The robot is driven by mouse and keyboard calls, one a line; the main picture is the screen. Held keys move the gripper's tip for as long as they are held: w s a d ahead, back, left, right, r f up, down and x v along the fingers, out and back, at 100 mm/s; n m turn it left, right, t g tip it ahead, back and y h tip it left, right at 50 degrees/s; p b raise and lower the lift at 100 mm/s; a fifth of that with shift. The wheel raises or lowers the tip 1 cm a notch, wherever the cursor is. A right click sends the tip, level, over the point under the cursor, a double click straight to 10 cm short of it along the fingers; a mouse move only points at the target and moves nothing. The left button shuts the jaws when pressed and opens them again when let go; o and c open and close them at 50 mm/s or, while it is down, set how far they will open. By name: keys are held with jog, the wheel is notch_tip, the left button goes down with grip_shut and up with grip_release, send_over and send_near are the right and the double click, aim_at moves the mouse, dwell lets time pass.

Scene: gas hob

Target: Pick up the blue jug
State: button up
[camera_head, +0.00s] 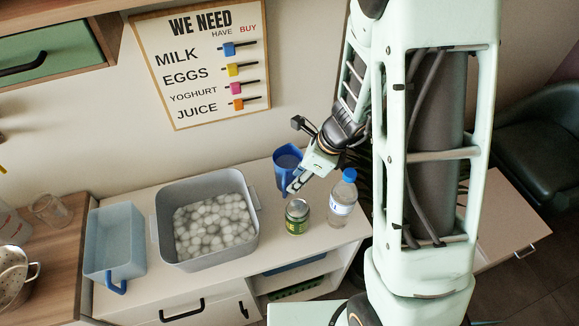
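The blue jug (287,160) stands upright at the back of the white counter, right of the grey tub. My gripper (293,186) is at the jug's lower right side, coming from the right and above. Its fingers overlap the jug's right side, where the handle may be. The picture is too small to tell whether the fingers are apart, touching the jug or closed on it. My wrist hides part of the jug's right side.
A green-labelled can (297,217) and a water bottle with blue cap (343,198) stand close in front and right. A grey tub (207,222) of white balls and a pale blue bin (114,243) stand left. The wall with a shopping board (204,60) is behind.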

jog(key=b+x, duration=0.2)
jog(key=x, duration=0.6)
jog(key=shift+a+f, duration=0.2)
jog(key=shift+f, duration=0.1)
jog(key=shift+c, duration=0.6)
grip_shut()
jog(key=shift+w+r, duration=0.1)
